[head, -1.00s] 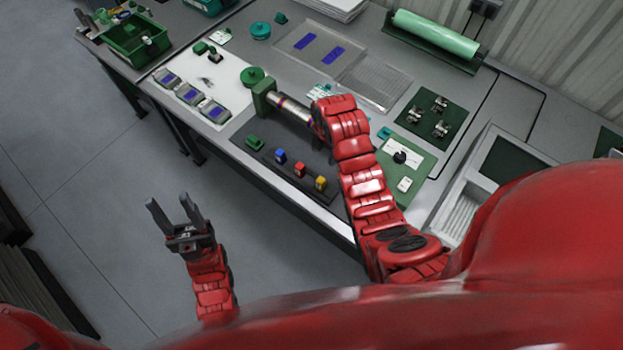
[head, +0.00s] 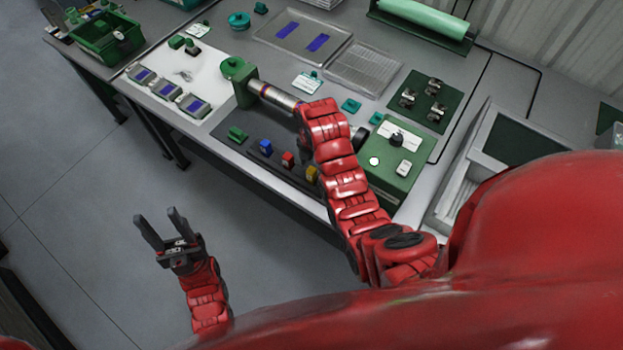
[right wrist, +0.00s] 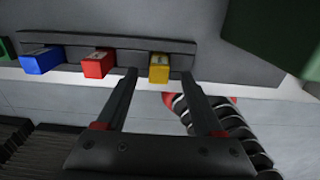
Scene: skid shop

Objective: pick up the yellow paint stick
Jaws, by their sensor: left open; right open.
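The yellow paint stick (head: 312,174) stands at the right end of a dark rack near the bench's front edge, partly hidden by my right arm in the head view. In the right wrist view the yellow stick (right wrist: 159,68) shows between the fingertips of my open right gripper (right wrist: 160,73). I cannot tell how far ahead of the tips it is. The right gripper is hidden behind my arm in the head view. My left gripper (head: 154,228) is open and empty, over the floor in front of the bench.
A red stick (head: 288,159) and a blue stick (head: 265,147) stand left of the yellow one in the same rack. A green block (head: 236,134) lies further left. A banded metal cylinder (head: 275,96) lies behind. A green box with a knob (head: 390,168) is to the right.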

